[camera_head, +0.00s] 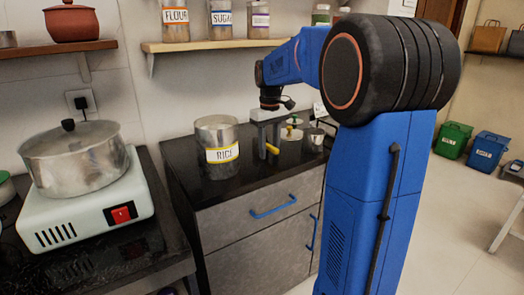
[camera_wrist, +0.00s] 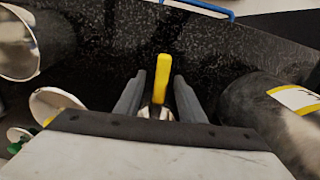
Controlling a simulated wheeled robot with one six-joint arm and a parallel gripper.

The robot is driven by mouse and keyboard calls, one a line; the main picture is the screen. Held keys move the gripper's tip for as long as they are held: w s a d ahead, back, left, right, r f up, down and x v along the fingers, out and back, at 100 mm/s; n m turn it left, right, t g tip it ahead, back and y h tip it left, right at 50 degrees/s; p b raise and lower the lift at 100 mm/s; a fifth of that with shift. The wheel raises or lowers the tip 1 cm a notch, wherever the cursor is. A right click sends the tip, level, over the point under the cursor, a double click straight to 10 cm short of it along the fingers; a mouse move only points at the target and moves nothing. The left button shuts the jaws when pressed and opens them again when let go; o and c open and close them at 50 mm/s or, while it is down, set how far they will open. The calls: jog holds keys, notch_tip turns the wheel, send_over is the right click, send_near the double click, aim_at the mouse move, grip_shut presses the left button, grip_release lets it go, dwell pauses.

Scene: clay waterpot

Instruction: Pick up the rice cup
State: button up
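A yellow handle (camera_head: 272,149) stands up from the black counter, and it also shows in the wrist view (camera_wrist: 162,75). A bit of shiny metal shows at its base, so it may be the rice cup; most of its body is hidden. My gripper (camera_head: 268,146) is low over the counter. In the wrist view its two grey fingers (camera_wrist: 160,82) are apart on either side of the handle, with a gap on each side. The metal canister labelled RICE (camera_head: 217,150) stands left of my gripper, and shows at right in the wrist view (camera_wrist: 262,108).
A small metal cup (camera_head: 314,139) and lids with knobs (camera_head: 291,133) stand right of my gripper. A large pot (camera_head: 75,165) sits on a white stove at left. A shelf (camera_head: 205,45) with canisters is above. Drawers with blue handles (camera_head: 272,206) are below the counter.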

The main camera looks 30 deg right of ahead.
aim_at(269, 145)
grip_shut()
jog(key=shift+r, duration=0.1)
notch_tip(269, 145, up, 10)
jog(key=shift+f, duration=0.1)
dwell(0.4)
